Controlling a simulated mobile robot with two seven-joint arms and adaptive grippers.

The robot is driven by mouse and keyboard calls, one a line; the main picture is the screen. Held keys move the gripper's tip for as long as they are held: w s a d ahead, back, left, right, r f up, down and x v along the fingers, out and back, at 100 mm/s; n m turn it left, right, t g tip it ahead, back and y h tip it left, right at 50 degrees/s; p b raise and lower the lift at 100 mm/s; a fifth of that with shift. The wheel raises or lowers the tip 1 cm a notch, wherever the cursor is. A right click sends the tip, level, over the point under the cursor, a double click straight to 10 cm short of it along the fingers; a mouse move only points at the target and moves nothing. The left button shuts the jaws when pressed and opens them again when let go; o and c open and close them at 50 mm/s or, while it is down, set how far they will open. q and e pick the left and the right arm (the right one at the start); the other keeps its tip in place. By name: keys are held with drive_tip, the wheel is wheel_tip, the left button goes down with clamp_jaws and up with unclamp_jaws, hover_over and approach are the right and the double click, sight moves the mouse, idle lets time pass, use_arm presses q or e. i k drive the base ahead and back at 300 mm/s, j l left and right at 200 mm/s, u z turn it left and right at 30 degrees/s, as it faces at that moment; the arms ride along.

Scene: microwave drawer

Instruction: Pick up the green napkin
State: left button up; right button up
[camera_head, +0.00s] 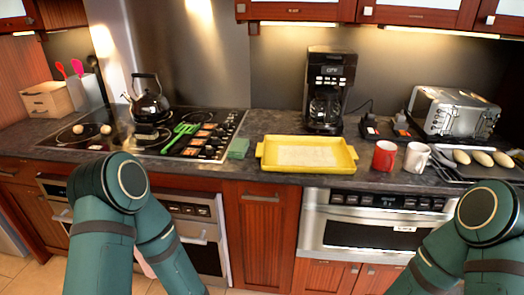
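A small green folded napkin (238,148) lies on the dark countertop, between the stove and a yellow tray. It looks like a flat stack with its edge near the counter's front. My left arm is bent at the lower left, and its lower part runs down out of the picture. My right arm is bent at the lower right and also leaves the picture at the bottom. Neither gripper is in view, so I cannot see what either holds.
The yellow tray (308,164) sits close right of the napkin. A green spatula (181,135) lies on the stove (140,140) to the left. A red mug (384,156), white mug (416,158), coffee maker (329,88) and toaster (452,112) stand to the right. The microwave drawer (372,233) is shut.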

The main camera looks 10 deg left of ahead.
sight(237, 150)
drive_tip(key=j+z, duration=0.1)
drive_tip(key=z, duration=0.25)
drive_tip(key=i+j+z, duration=0.1)
drive_tip(key=z, duration=0.25)
drive_tip(key=j+z, duration=0.1)
drive_tip(key=z, duration=0.25)
drive_tip(key=j+z, duration=0.3)
drive_tip(key=j, duration=0.15)
drive_tip(key=j+z, duration=0.25)
drive_tip(key=j, duration=0.2)
